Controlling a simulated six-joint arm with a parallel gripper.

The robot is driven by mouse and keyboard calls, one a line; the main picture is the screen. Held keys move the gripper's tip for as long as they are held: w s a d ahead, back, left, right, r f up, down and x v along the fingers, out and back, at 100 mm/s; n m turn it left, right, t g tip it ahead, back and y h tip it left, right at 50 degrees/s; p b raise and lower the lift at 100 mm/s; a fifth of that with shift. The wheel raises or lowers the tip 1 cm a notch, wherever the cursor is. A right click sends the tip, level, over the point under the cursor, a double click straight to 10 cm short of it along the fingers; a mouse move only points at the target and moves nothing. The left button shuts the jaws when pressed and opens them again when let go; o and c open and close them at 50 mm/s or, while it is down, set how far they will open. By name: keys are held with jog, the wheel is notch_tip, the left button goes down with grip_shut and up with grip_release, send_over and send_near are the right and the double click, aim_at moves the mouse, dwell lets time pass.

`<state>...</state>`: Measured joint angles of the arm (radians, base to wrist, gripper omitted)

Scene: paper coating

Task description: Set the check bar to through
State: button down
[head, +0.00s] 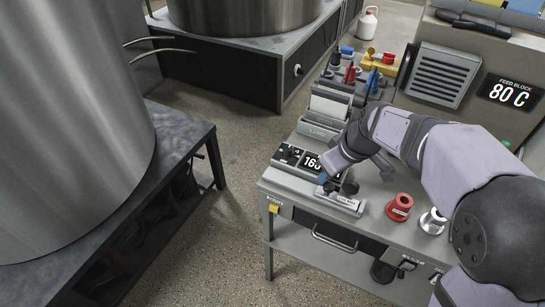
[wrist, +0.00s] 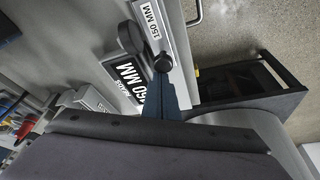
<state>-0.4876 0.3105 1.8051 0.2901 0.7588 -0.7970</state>
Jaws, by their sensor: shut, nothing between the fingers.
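A low grey fixture (head: 340,205) with a pale label strip and dark round knobs sits at the front left of the workbench. I take it to be the check bar, but cannot read its setting in the head view. In the wrist view a white plate (wrist: 153,20) reads 150 MM, beside a large dark knob (wrist: 130,37) and a smaller one (wrist: 163,60). My gripper (head: 323,179) is shut and empty, its blue fingers pointing down at the fixture. In the wrist view the fingertips (wrist: 163,76) are at the smaller knob; I cannot tell whether they touch it.
Bottles and tools (head: 365,72) crowd the back. Large steel drums (head: 70,120) are at left, across open floor (head: 225,140).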

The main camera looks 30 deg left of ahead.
jog(key=shift+d, duration=0.2)
jog(key=shift+a, duration=0.1)
jog(key=a+p, duration=0.1)
jog(key=w+a, duration=0.1)
jog(key=w+a+r+p, duration=0.1)
jog(key=shift+a+p, duration=0.25)
jog(key=shift+p, duration=0.1)
jog(key=shift+r+b, duration=0.3)
jog(key=b+v, duration=0.1)
jog(key=v, duration=0.8)
jog(key=shift+s+d, duration=0.1)
